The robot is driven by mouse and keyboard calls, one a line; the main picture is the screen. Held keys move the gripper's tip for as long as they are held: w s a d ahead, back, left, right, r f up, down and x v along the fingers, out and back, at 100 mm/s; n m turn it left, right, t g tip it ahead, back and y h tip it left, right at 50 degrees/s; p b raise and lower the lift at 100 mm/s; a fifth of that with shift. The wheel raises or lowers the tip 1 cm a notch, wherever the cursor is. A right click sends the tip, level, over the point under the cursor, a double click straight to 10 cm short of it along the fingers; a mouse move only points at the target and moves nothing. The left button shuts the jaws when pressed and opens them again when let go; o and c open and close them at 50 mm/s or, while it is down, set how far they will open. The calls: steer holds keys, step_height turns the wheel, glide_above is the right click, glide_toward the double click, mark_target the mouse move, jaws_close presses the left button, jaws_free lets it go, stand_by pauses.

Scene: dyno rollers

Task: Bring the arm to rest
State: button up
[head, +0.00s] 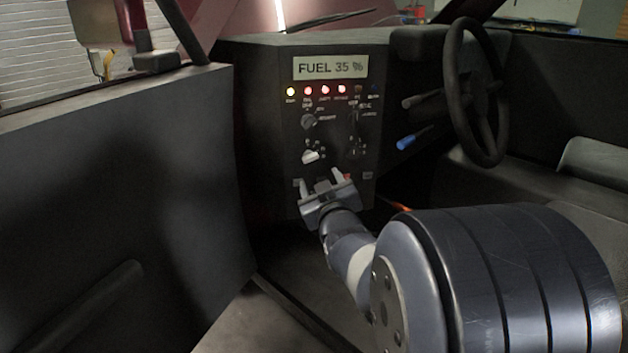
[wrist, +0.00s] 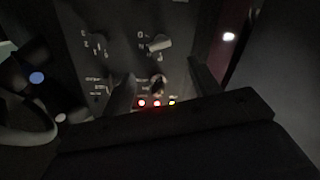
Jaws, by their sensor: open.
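My gripper (head: 322,182) is open, its two fingers apart and pointing at the lower part of the dark control panel (head: 265,130). Nothing shows between the fingers. In the head view it is just below a pale knob (head: 310,156), with a darker knob (head: 308,121) higher up. In the wrist view the panel appears upside down, with the pale knob (wrist: 158,44) and dark knob (wrist: 158,86) between the lines of the fingers. I cannot tell whether the fingertips touch the panel. My arm reaches in from the lower right.
A display (head: 331,67) reads FUEL 35 % above a row of lit lamps (head: 325,90). A steering wheel (head: 475,92) and blue-tipped lever (head: 408,142) stand to the right. A dark door (head: 120,190) fills the left. A seat (head: 600,165) is at the far right.

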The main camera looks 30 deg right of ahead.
mark_target(311, 160)
steer(key=shift+w, duration=0.1)
steer(key=b+x, duration=0.2)
steer(key=x, duration=0.8)
steer(key=shift+w+d, duration=0.1)
steer(key=shift+w, duration=0.25)
steer(key=shift+s, duration=0.15)
